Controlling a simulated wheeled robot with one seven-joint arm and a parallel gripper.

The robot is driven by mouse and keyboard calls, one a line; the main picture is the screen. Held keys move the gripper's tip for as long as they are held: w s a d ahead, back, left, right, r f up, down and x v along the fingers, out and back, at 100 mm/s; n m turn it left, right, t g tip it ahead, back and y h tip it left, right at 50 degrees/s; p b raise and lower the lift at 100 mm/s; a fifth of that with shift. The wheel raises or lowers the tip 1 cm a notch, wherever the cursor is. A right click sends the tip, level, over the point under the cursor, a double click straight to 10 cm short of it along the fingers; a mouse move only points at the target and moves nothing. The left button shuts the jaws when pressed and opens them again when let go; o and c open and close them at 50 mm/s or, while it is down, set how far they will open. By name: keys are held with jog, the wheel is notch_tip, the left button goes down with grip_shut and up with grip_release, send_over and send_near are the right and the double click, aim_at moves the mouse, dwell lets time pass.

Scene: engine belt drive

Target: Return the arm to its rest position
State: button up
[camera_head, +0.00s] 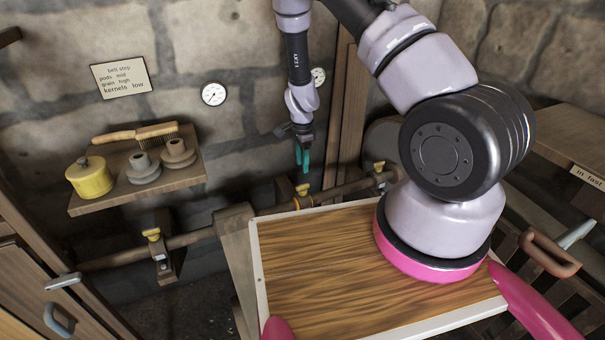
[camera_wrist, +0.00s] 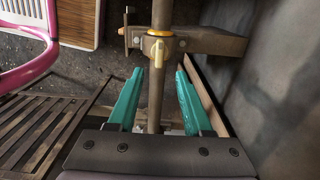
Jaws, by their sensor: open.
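My gripper (camera_head: 303,156) hangs at the end of my arm in the head view, with its teal fingers pointing down, in front of the stone wall. In the wrist view my gripper (camera_wrist: 157,92) shows its two teal fingers spread apart with nothing held between them. The fingers look apart from the pipe, though the exact gap is hard to tell.
A wall shelf (camera_head: 185,180) at left holds a yellow pot (camera_head: 89,178), a brush (camera_head: 135,134) and two stepped pulleys (camera_head: 143,168). A sign (camera_head: 121,77) and gauges (camera_head: 214,94) are on the wall. A slatted wooden surface (camera_wrist: 35,130) is at lower left in the wrist view.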

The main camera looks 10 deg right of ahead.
jog(key=shift+r, duration=0.85)
jog(key=s+r+n+t+y, duration=0.3)
jog(key=r+n, duration=0.2)
jog(key=r, duration=2.6)
jog(key=s+d+r+n+t, duration=0.2)
jog(key=s+d+r+n, duration=0.1)
jog(key=s+r, duration=0.6)
jog(key=s+d+r+n+t+h, duration=0.1)
jog(key=s+d+r+n+t, duration=0.1)
jog(key=s+r, duration=0.7)
jog(key=s+n, duration=0.1)
jog(key=s, duration=0.3)
jog(key=shift+s+d+r+n, duration=0.25)
jog(key=shift+d+n, duration=0.15)
